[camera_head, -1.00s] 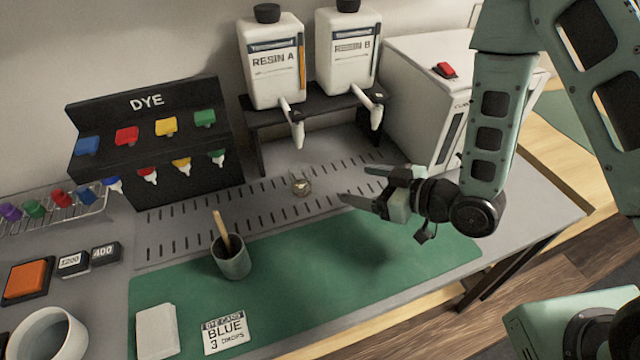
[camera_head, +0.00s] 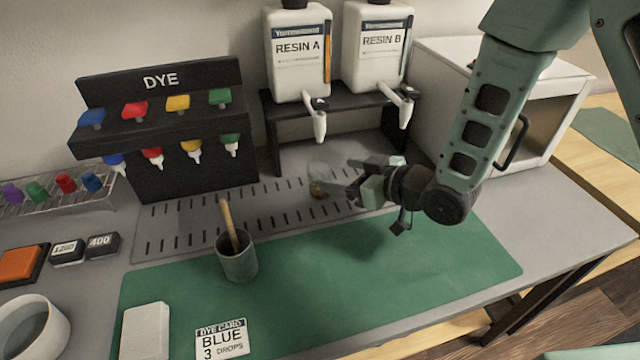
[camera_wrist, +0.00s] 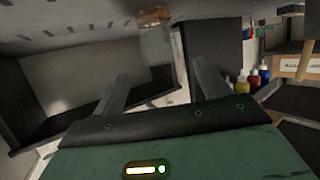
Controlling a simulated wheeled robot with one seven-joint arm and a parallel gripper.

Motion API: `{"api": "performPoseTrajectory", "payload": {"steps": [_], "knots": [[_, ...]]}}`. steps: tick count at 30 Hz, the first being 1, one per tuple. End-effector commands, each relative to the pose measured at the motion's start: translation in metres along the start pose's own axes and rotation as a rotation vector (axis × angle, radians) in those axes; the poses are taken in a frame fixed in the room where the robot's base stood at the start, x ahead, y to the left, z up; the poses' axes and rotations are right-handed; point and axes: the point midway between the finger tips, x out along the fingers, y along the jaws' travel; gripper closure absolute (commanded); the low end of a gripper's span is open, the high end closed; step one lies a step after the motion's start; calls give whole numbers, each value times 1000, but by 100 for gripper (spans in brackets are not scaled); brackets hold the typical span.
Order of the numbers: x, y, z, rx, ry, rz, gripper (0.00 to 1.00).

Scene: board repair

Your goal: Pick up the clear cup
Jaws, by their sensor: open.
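The clear cup (camera_head: 318,182) stands on the slotted grey strip below the resin stand. It is see-through and faint, with a brownish tint low down. My gripper (camera_head: 338,175) is open and empty, reaching in from the right with its fingertips close to the cup. One finger overlaps the cup's right side in the head view, so contact cannot be told. In the wrist view, the cup (camera_wrist: 155,42) shows beyond the fingertips, between the lines of the two spread fingers (camera_wrist: 162,82).
Resin A (camera_head: 298,60) and Resin B (camera_head: 378,50) bottles sit on a black stand, their spouts overhanging near the cup. A dye rack (camera_head: 160,130) is at left. A grey cup with a stick (camera_head: 237,262) stands on the green mat (camera_head: 400,260). A white box (camera_head: 440,85) is at right.

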Motion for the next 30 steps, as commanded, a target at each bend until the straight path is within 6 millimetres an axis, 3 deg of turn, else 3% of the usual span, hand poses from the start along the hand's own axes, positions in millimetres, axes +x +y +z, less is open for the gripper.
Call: {"api": "performPoseTrajectory", "payload": {"steps": [8, 18, 26, 27, 30], "knots": [[22, 0, 0, 1, 0, 0, 25], [66, -2, 1, 0, 0, 0, 25], [70, -1, 2, 1, 0, 1, 25], [70, -1, 2, 1, 0, 1, 27], [70, -1, 2, 1, 0, 1, 55]]}}
